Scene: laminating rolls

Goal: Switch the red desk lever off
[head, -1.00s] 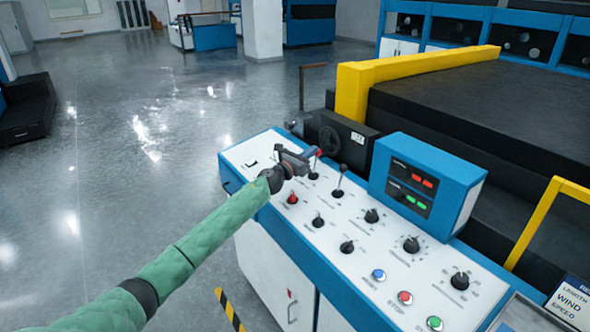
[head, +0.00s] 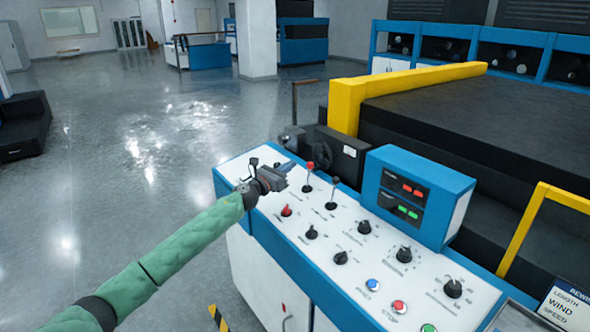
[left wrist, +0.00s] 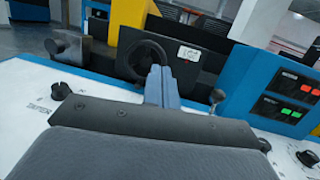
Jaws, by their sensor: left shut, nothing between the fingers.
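The red desk lever (head: 309,172) stands on the white top of the control desk, a thin stick with a red ball on top, close to upright. My left gripper (head: 288,166) is just left of the red ball, above the panel, with its fingers shut and empty. A small gap shows between the fingertips and the ball. In the left wrist view the shut blue-grey fingers (left wrist: 161,87) point away over the desk. The red lever does not show there. My right gripper is not in view.
A black-knobbed lever (head: 333,190) stands just right of the red one. A red knob (head: 287,211), several black knobs and push buttons share the panel. A blue display box (head: 419,196) rises at the right. A black handwheel unit (head: 340,150) stands behind. Open floor lies left.

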